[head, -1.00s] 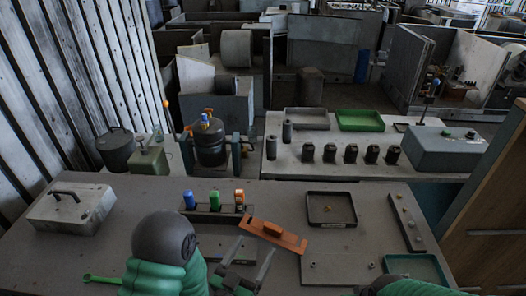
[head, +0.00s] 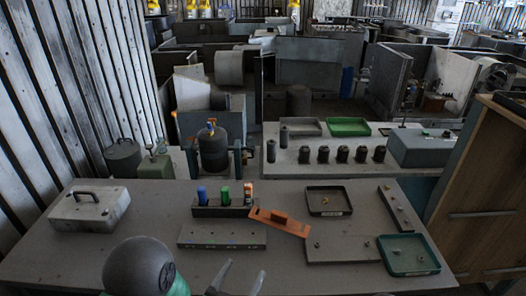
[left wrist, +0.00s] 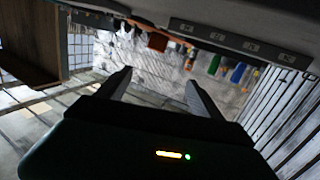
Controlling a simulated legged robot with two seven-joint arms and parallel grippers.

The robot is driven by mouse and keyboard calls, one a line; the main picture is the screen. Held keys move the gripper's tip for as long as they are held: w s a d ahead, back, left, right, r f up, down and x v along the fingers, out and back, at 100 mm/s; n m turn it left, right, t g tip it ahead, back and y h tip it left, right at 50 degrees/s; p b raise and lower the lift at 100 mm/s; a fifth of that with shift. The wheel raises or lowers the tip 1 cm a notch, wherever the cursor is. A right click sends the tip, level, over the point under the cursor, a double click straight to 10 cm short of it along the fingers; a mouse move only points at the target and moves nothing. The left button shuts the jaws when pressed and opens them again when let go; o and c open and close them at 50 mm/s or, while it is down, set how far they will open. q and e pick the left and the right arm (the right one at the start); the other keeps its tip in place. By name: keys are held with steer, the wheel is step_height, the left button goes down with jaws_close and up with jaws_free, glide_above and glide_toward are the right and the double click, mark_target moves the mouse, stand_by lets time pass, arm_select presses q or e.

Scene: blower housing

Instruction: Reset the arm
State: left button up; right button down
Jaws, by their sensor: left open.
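My left gripper (head: 236,279) is at the bottom middle of the head view, in front of the grey table's near part. Its two fingers are apart with nothing between them, and they also show spread and empty in the left wrist view (left wrist: 158,88). My left arm's dark round joint and green sleeve are left of it. My right gripper is not in the head view.
The table (head: 150,235) holds a grey case (head: 88,207), a rack with coloured cylinders (head: 222,210), a long grey block (head: 222,237), an orange piece (head: 278,221), a black tray (head: 329,212) and a teal tray (head: 408,270). Free tabletop lies at front left.

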arm_select(q)
steer(key=shift+w+a+f+g+y, duration=0.5)
steer(key=shift+w+f+g, duration=0.2)
steer(key=shift+w+f, duration=0.1)
steer(key=a, duration=0.1)
steer(key=a+f+g+y, duration=0.1)
steer(key=shift+a+f+g, duration=0.15)
steer(key=shift+a+g, duration=0.15)
steer(key=s+a+n+g+y, duration=0.4)
steer(key=s+a+g, duration=0.6)
steer(key=s, duration=0.5)
steer(key=shift+s+a+g+y, duration=0.3)
steer(key=shift+s+a, duration=0.1)
steer(key=shift+a, duration=0.15)
steer(key=shift+f, duration=0.1)
